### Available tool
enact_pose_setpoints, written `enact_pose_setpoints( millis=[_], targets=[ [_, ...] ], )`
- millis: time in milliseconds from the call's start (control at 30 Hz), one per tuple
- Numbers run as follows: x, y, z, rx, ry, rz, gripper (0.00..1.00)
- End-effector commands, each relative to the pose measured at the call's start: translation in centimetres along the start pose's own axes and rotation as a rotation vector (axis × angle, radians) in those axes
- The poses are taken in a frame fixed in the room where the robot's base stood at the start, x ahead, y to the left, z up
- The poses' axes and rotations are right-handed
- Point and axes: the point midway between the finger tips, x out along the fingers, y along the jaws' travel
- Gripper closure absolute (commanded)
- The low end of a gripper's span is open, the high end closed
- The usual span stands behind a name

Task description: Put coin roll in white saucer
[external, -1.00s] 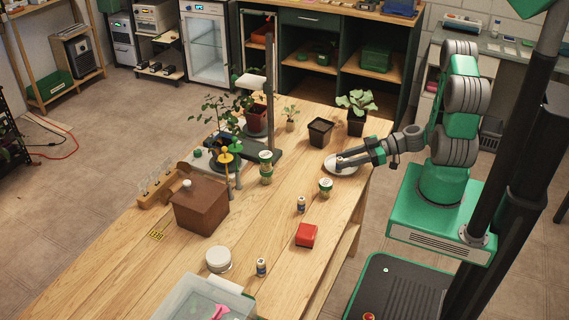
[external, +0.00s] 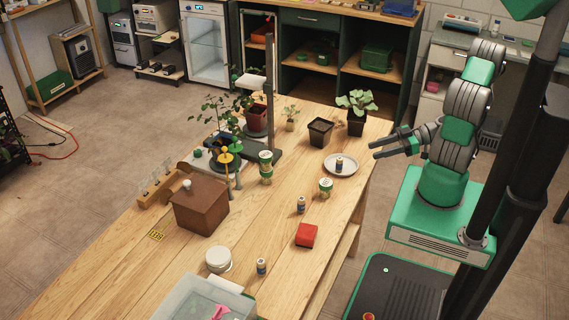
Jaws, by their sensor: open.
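The white saucer (external: 351,169) lies flat near the table's right edge. A small upright roll (external: 339,164) with a dark band and a pale end stands in it; it looks like the coin roll, though its label is too small to read. My gripper (external: 374,151) is open and empty. It is to the right of the saucer and above it, apart from the roll. Two similar small cylinders stand on the table, one in the middle (external: 301,205) and one nearer the front (external: 261,267).
A green-and-white tin (external: 325,188) stands just in front of the saucer. A black pot (external: 320,132) and a potted plant (external: 356,125) stand behind it. A red box (external: 306,235), a brown box (external: 200,208) and a clear bin (external: 190,300) are further forward.

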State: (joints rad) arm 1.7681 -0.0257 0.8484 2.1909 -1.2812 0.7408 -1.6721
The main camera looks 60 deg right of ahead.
Motion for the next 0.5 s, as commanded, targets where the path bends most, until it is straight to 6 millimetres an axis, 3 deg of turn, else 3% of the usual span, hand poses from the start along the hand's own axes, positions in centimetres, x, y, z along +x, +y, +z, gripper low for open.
enact_pose_setpoints(
  millis=[167,333,500],
  targets=[
    [0.8,-1.1,0.8,0.067,-0.119,-0.113,0.58],
    [2.6,-3.2,2.5,0.219,-0.498,-0.283,0.58],
    [3.5,-3.5,1.7,0.289,-0.867,-0.229,0.58]
  ],
)
